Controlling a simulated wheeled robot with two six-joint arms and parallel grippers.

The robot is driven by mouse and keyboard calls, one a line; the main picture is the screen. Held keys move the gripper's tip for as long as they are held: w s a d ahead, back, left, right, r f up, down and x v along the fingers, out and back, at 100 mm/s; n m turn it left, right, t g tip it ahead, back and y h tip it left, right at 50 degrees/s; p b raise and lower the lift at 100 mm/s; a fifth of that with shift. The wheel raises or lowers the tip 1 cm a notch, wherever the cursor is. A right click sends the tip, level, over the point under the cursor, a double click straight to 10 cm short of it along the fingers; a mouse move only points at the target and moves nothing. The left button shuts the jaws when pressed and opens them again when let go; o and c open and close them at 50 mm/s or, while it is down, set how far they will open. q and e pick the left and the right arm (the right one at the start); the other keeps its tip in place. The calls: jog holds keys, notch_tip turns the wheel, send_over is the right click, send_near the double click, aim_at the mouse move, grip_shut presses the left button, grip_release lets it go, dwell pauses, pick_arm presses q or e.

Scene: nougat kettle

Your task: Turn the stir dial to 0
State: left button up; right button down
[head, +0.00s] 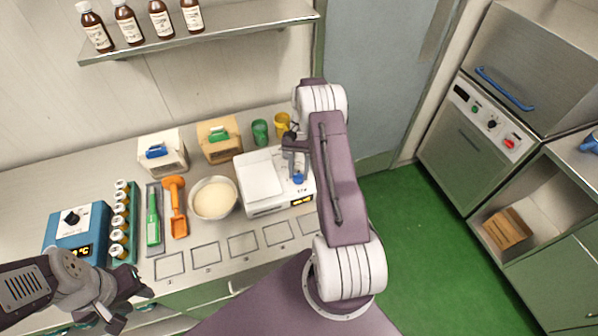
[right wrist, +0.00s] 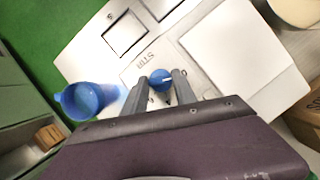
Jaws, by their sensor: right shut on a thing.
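The white stirrer unit (head: 260,182) stands on the counter, with a flat plate on its left and a control panel on its right. In the right wrist view the blue stir dial (right wrist: 161,77) sits beside the printed STIR label. My right gripper (right wrist: 162,88) is shut on this dial, one finger on each side. My left gripper (head: 127,308) is open and empty at the lower left. The dial's exact setting is unclear.
A blue mug (right wrist: 88,100) stands close beside the unit. Green (head: 260,132) and yellow (head: 282,123) cups are behind it. A bowl of pale mix (head: 213,198) stands to its left, with an orange scoop (head: 175,205) and a green spatula (head: 153,216) beyond.

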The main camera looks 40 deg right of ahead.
jog(key=shift+n+h, duration=0.3)
jog(key=shift+n, duration=0.4)
jog(key=c, duration=1)
grip_release()
jog(key=shift+w+r, duration=0.1)
jog(key=b+v, duration=0.2)
jog(key=v, duration=0.6)
jog(key=shift+w+r, duration=0.15)
jog(key=shift+r, duration=0.2)
jog(key=shift+d, duration=0.1)
